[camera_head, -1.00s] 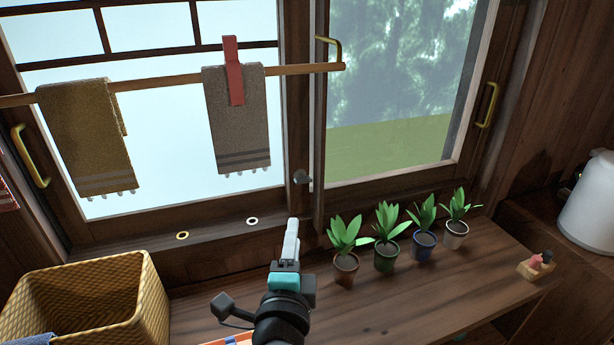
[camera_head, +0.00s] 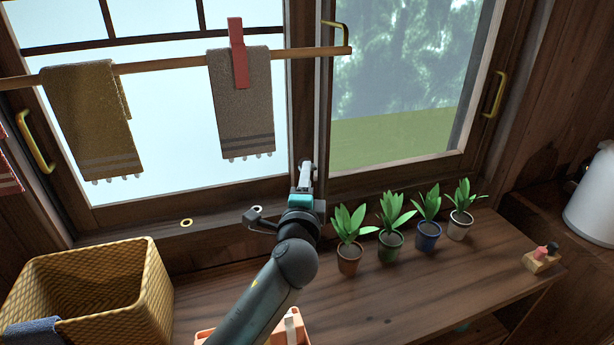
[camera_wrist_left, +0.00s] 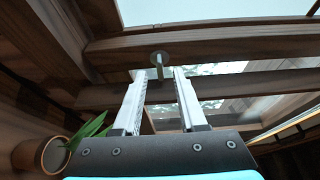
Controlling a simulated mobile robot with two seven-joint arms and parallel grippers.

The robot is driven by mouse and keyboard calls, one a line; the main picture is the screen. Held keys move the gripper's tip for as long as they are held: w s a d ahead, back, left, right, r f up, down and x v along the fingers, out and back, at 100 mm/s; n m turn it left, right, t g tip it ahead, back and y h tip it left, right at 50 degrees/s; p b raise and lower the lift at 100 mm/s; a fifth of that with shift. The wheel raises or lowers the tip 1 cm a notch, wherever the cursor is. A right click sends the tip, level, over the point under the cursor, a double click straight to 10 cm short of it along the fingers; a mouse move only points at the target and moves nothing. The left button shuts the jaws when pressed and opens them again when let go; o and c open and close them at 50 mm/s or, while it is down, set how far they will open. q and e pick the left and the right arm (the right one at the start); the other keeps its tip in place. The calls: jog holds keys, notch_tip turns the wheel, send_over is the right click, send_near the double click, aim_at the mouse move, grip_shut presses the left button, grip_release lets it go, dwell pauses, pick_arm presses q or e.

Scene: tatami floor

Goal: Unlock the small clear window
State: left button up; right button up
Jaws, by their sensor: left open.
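The window has a pale left pane (camera_head: 170,170) and a clear right pane (camera_head: 400,90) with trees and grass behind it. A small metal lock (camera_wrist_left: 159,62) with a round base and a narrow lever sits on the wooden frame where the sashes meet. My left gripper (camera_head: 306,168) is in front of this frame, and it hides most of the lock in the head view. In the left wrist view the gripper (camera_wrist_left: 158,76) is open, its two fingers on either side of the lever's line. I cannot tell whether they touch it. My right gripper is out of view.
A rod (camera_head: 180,65) with towels crosses above the gripper. Several potted plants (camera_head: 390,242) stand right of my arm on the wooden counter (camera_head: 400,300). A woven basket (camera_head: 155,300) is at left. A brass ring (camera_head: 186,223) lies on the sill.

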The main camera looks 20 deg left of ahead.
pick_arm(q)
jog(key=shift+x, duration=1)
jog(key=shift+c, duration=0.3)
grip_shut()
